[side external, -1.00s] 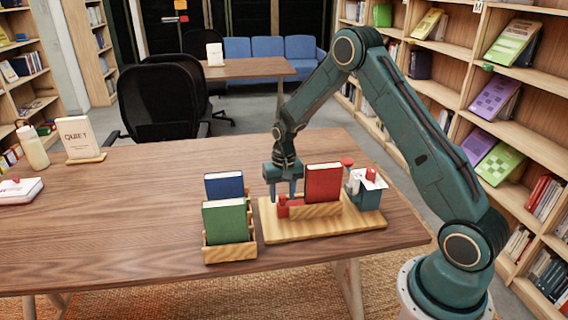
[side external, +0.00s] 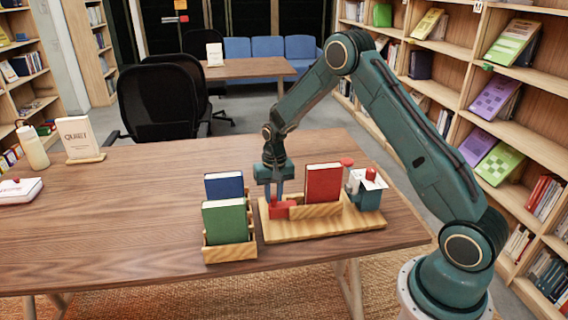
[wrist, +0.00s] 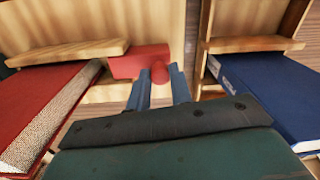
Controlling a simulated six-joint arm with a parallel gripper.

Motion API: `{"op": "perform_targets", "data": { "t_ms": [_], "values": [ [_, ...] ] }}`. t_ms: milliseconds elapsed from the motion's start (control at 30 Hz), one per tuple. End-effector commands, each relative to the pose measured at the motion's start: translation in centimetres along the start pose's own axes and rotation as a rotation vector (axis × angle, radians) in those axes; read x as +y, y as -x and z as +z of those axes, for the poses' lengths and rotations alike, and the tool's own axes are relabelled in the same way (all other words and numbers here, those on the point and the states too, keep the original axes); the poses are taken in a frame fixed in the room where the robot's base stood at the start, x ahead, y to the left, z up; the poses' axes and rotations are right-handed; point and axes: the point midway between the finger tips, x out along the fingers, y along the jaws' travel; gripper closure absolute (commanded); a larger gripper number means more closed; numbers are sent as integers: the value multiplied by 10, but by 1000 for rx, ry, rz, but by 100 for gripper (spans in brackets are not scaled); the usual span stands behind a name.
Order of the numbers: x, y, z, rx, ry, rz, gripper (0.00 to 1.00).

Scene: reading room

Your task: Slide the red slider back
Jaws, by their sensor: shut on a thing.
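The red slider (side external: 284,211) sits on the wooden base board (side external: 290,232), at its left end, beside the upright red book (side external: 323,183). My gripper (side external: 274,198) points down at the slider's left part. In the wrist view the slider (wrist: 136,64) is a red block with a round knob, and my fingers (wrist: 159,80) close around that knob. The red book (wrist: 38,105) lies to the left of the fingers there, apart from them. The fingertips are partly hidden by the slider in the side view.
A wooden rack (side external: 229,252) with a blue book (side external: 224,184) and a green book (side external: 225,222) stands just left of the board. A blue-grey box with a red knob (side external: 368,190) stands at the board's right end. The table's left middle is clear.

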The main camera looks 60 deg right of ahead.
Motion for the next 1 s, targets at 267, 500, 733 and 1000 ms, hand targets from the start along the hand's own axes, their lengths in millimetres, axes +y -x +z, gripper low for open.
{"op": "perform_targets", "data": {
  "t_ms": [267,500,733,1000],
  "values": [
    [0,0,0,2,1,-2,57],
    [0,0,0,1,0,-1,57],
    [0,8,-1,3,0,-1,57],
    [0,38,-1,5,0,-2,57]
  ]
}}
